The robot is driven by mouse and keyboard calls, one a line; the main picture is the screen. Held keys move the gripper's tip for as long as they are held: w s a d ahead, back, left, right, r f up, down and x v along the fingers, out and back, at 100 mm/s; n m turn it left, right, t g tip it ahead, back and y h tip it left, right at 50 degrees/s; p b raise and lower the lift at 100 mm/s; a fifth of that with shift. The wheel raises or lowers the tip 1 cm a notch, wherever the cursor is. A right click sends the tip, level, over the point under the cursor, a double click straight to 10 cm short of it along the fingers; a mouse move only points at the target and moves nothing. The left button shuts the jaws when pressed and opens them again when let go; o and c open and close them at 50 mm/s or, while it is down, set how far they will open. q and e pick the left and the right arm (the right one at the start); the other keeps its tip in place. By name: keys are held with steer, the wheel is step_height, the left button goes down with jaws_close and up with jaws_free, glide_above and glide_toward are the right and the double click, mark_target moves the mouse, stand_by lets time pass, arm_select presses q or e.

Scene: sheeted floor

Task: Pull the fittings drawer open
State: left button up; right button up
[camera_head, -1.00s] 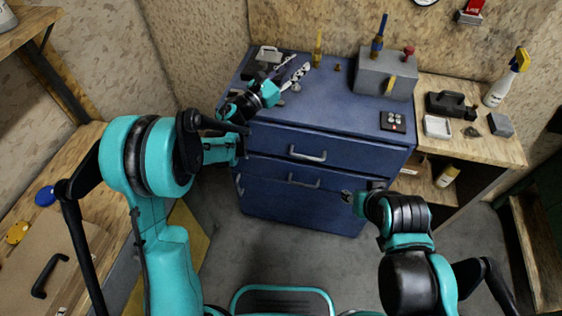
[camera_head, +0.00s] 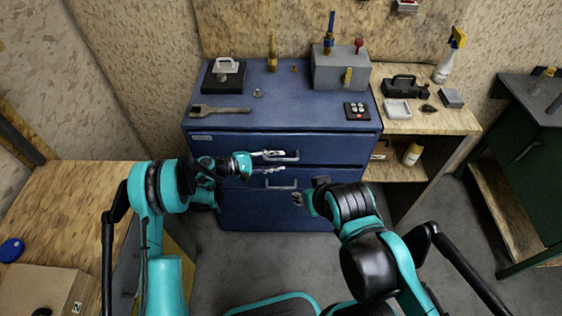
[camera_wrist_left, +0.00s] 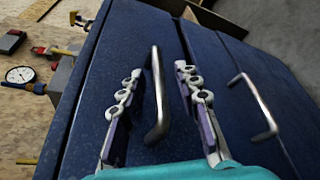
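The blue cabinet (camera_head: 225,215) has an upper drawer (camera_head: 225,147) with a metal bar handle (camera_head: 285,156) and a lower drawer with a similar handle (camera_head: 282,184). Both drawers look closed. A small label, unreadable here, sits at the upper drawer's left; I cannot tell which drawer is for fittings. My left gripper (camera_head: 268,162) is open in front of the upper drawer. In the left wrist view its fingers (camera_wrist_left: 160,108) stand on either side of the upper handle (camera_wrist_left: 157,95), apart from it. The lower handle (camera_wrist_left: 257,106) is outside them. My right gripper (camera_head: 299,198) is near the lower drawer.
A wooden bench (camera_head: 440,118) adjoins on the right. Grey floor lies in front.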

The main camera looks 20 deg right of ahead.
arm_select(q)
steer(key=shift+x, duration=1.05)
jaws_close()
